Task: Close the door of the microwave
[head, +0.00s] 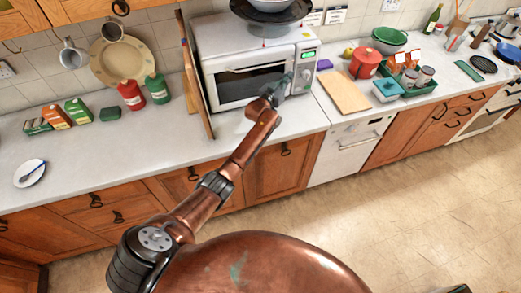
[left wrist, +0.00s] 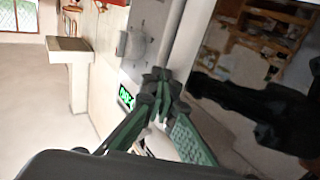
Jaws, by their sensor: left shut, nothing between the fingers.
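The white microwave (head: 247,45) stands on the counter at top centre in the head view. Its door (head: 250,86), with a dark window, faces me and looks flush or nearly flush with the front; I cannot tell if a narrow gap remains. My left gripper (head: 287,82) is shut and empty at the door's right edge, beside the control panel (head: 307,60). In the left wrist view the gripper's green fingers (left wrist: 161,82) meet near the pale door edge, between the lit green display (left wrist: 126,97) and the dark reflecting window (left wrist: 245,65). My right gripper is not in view.
A dark pan with a bowl (head: 270,12) sits on top of the microwave. A tall wooden board (head: 193,75) stands close on its left. A cutting board (head: 343,91) lies to its right, near a red pot (head: 365,64).

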